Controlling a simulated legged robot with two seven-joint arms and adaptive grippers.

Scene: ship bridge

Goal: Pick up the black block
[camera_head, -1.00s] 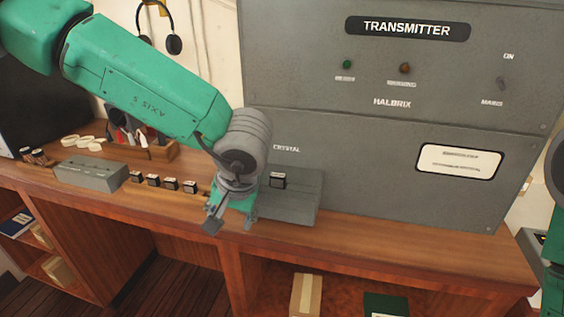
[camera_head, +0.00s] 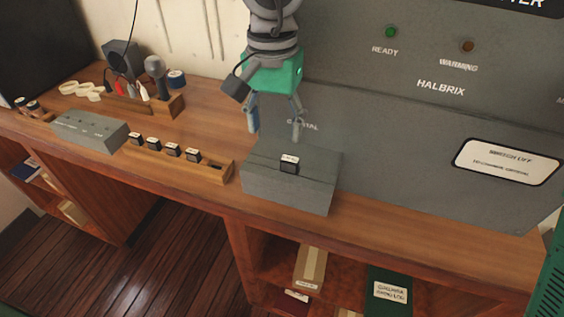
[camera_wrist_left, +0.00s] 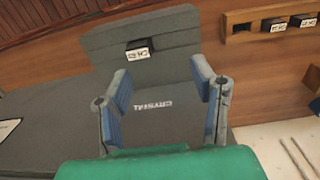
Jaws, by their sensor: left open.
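A small black block (camera_head: 289,165) with a white label sits on top of the grey crystal box (camera_head: 262,186) in front of the transmitter. It also shows in the left wrist view as the black block (camera_wrist_left: 138,51), beyond the fingertips. My left gripper (camera_head: 273,130) is open and empty, above and behind the block, with its fingers pointing down. In the left wrist view the two fingers (camera_wrist_left: 163,78) stand apart, with the block past the left finger's tip. Similar black blocks (camera_head: 172,149) sit in a wooden rack to the left. My right gripper is not in view.
The grey transmitter cabinet (camera_head: 400,140) rises behind the box. A wooden rack (camera_head: 215,173), a grey box (camera_head: 88,131) and a microphone (camera_head: 157,78) stand to the left on the wooden desk (camera_head: 400,234). The desk's front strip is clear.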

